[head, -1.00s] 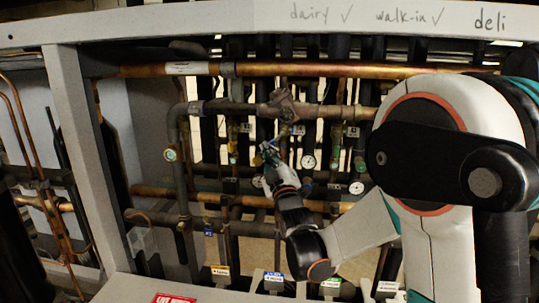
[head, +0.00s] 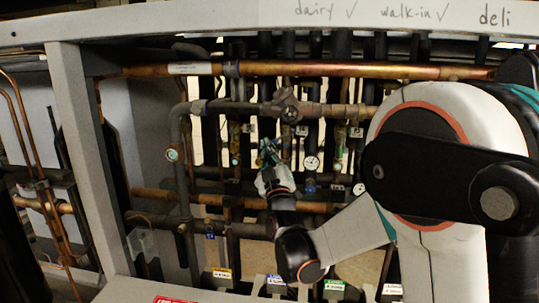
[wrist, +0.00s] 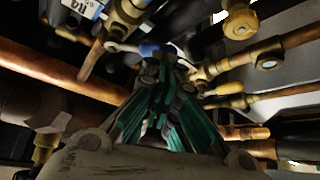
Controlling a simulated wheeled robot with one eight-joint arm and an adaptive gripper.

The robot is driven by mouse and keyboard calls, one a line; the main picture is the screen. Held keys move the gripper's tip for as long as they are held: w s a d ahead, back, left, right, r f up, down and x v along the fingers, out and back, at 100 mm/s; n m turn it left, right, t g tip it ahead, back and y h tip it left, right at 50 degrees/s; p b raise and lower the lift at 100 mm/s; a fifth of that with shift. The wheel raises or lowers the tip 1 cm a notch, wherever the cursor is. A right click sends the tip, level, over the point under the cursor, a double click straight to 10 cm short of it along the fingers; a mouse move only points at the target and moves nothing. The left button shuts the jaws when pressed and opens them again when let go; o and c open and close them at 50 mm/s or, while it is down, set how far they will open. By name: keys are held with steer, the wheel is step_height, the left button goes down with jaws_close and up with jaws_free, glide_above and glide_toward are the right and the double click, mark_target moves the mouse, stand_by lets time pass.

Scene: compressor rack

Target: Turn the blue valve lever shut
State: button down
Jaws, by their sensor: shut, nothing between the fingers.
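My gripper (head: 267,150) is in among the vertical pipes at the middle of the rack, below the upper copper pipe. In the wrist view its dark green fingers (wrist: 165,78) are together and hold nothing. Just beyond the fingertips there is a blue part (wrist: 150,49) with a pale metal end, which looks like the blue valve lever. The fingers cover part of it, and I cannot tell whether they touch it or how far it is turned. In the head view my gripper hides that spot.
Brass fittings (wrist: 240,60) and copper pipes (wrist: 45,68) crowd both sides of the fingers. A round gauge (head: 311,163) sits right of my gripper. A long copper pipe (head: 380,71) runs above, and the rack's grey post (head: 85,150) stands at the left.

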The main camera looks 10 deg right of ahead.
steer(key=m+h, duration=0.2)
steer(key=r+m+h+b, duration=0.1)
steer(key=m+h, duration=0.1)
steer(key=m, duration=0.1)
steer(key=a+r+m+h+b, duration=0.1)
steer(key=m+h, duration=0.1)
steer(key=m, duration=0.1)
steer(key=shift+w+a+r, duration=0.1)
steer(key=shift+w+r, duration=0.1)
steer(key=shift+r, duration=0.25)
steer(key=shift+b, duration=0.3)
